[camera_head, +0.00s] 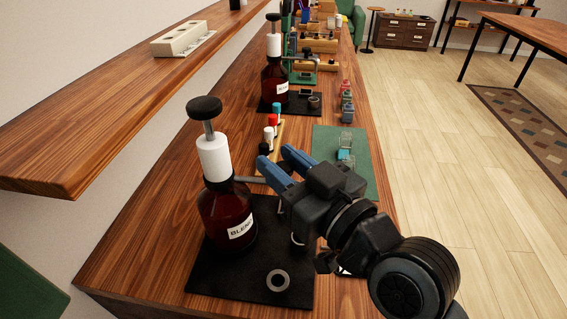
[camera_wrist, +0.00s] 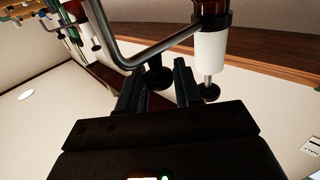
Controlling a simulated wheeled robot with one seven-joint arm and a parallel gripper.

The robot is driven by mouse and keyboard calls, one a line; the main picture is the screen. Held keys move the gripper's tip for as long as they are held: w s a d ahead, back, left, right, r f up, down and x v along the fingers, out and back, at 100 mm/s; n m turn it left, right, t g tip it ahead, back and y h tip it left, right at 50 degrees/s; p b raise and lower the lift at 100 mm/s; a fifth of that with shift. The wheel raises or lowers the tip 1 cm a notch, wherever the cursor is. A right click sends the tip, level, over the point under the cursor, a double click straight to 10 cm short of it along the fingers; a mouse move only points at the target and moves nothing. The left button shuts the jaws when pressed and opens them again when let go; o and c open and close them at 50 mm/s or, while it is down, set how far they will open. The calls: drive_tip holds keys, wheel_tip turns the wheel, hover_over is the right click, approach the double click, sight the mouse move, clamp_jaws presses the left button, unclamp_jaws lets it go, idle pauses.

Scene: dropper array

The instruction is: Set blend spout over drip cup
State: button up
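The brown blend bottle (camera_head: 228,218) stands on a black mat (camera_head: 212,275), with a white collar and black pump knob on top. Its grey metal spout (camera_head: 248,180) reaches right, behind my fingers, not over the cup. The spout also crosses the wrist view (camera_wrist: 165,48), bending away near the left. The drip cup (camera_head: 278,280), a small grey ring-shaped cup, sits at the mat's front. My gripper (camera_head: 274,156) is open at the spout. In the wrist view its fingers (camera_wrist: 157,76) stand either side of a black knob (camera_wrist: 158,79) by the spout; contact cannot be told.
Small capped bottles (camera_head: 273,120) stand just behind the spout. A green mat (camera_head: 325,142) with small clear containers lies to the right. A second brown bottle (camera_head: 273,80) stands farther back. A wooden shelf (camera_head: 100,105) overhangs at left.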

drive_tip(key=shift+o, duration=1.2)
drive_tip(key=shift+s+d+f, duration=0.1)
drive_tip(key=shift+s+d, duration=0.15)
drive_tip(key=shift+s, duration=0.1)
drive_tip(key=b+v, duration=0.2)
drive_tip(key=v, duration=0.5)
